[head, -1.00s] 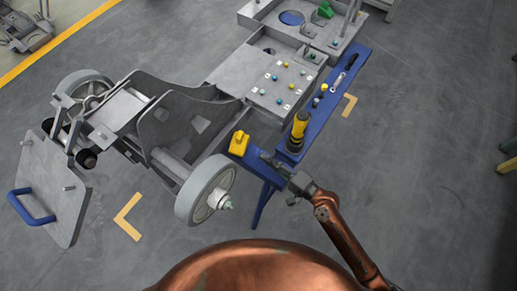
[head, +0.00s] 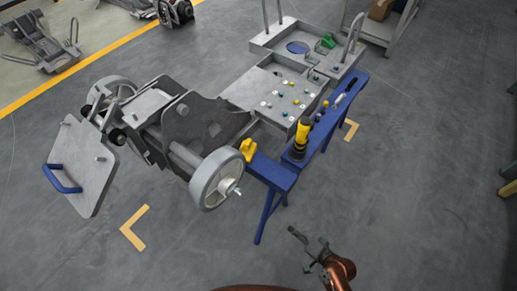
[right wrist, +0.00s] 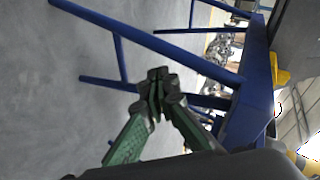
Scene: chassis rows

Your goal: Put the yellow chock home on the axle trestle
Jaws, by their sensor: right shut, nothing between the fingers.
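The yellow chock (head: 249,149) sits at the near left end of the blue trestle (head: 272,173), close beside the grey wheel (head: 216,178). I cannot tell whether it is fully seated. In the right wrist view, a yellow part that looks like the chock (right wrist: 281,77) shows at the right, at the edge of the blue trestle (right wrist: 250,95). My right gripper (head: 300,238) is shut and empty, over the floor, in front of the trestle and clear of the chock. Its fingertips show in the right wrist view (right wrist: 157,80). My left gripper is not in view.
A yellow and black tool (head: 302,138) stands upright on the trestle, with small parts and a wrench beyond it. The grey chassis (head: 185,125) lies to the left. A panel with a blue handle (head: 62,180) leans at far left. Floor around my right gripper is clear.

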